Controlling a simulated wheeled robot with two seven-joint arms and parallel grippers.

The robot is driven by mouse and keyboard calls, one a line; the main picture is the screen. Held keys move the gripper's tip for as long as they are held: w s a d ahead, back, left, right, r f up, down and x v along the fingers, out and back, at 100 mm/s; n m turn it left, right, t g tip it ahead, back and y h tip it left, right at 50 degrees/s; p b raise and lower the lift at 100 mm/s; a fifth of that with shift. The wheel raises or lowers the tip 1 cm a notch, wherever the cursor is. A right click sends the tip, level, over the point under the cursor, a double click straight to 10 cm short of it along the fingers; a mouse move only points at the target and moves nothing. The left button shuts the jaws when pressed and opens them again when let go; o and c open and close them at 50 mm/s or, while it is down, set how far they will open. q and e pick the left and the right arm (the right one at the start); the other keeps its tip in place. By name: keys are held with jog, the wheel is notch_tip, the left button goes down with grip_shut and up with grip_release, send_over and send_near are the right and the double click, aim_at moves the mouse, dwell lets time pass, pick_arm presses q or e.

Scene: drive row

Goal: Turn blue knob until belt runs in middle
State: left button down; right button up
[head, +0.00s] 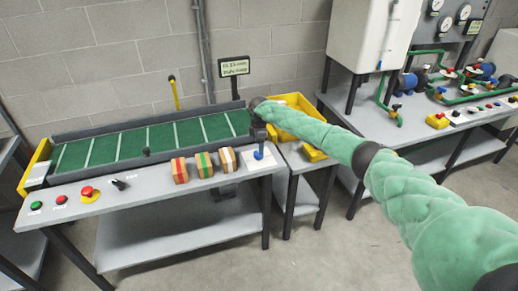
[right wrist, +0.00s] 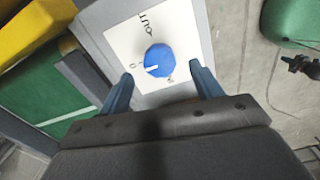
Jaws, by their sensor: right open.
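The blue knob (right wrist: 158,60) sits on a white label plate (right wrist: 183,25) in the right wrist view. A white line on it points left, toward a "0" mark; "OUT" is printed above it. In the head view the knob (head: 258,155) shows small at the conveyor bench's right end. My right gripper (right wrist: 161,76) is open, its blue fingers on either side of the knob, with no clear contact; in the head view the gripper (head: 264,132) is above the knob. The green belt (head: 150,140) with white cross lines lies in a dark frame. My left gripper is not in view.
Three striped blocks (head: 203,164) stand on the bench front, left of the knob. Red and green buttons (head: 36,205) are at its left end. A yellow bin (head: 300,103) is behind my right arm. A small sign (head: 234,66) stands behind the belt.

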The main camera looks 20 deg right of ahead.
jog(key=f, duration=0.2)
jog(key=shift+w+a+f+p, duration=0.1)
jog(key=shift+w+f+p, duration=0.1)
jog(key=shift+f+p, duration=0.15)
jog(key=shift+s+f, duration=0.2)
jog(key=shift+f, duration=0.3)
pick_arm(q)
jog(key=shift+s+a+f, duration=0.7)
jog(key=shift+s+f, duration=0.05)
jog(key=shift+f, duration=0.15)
pick_arm(e)
jog(key=shift+f, duration=0.1)
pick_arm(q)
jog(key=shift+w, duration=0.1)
pick_arm(e)
jog(key=shift+w+f, duration=0.1)
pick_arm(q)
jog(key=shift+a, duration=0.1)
pick_arm(e)
jog(key=c, duration=1)
